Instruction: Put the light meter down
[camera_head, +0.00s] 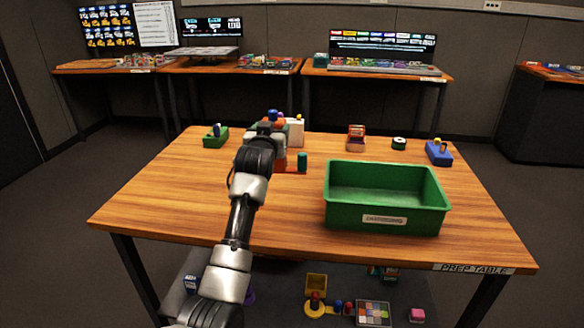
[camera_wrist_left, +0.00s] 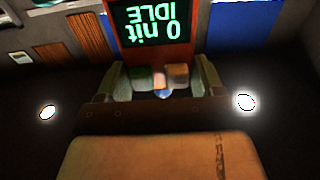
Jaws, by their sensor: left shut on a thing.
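My left gripper (camera_wrist_left: 161,80) is shut on the light meter (camera_wrist_left: 182,55), a red-orange device with a dark screen. In the left wrist view the screen reads "0 nit" and "IDLE" in green letters, upside down. In the head view my left gripper (camera_head: 270,124) is over the back middle of the prep table (camera_head: 165,205), and my own wrist hides most of the held meter. I cannot tell whether the meter touches the tabletop. My right gripper is not in view.
A green bin (camera_head: 385,216) stands at the right front. A green joystick box (camera_head: 215,138), red item (camera_head: 356,138) and blue box (camera_head: 438,153) line the back. The left front is clear.

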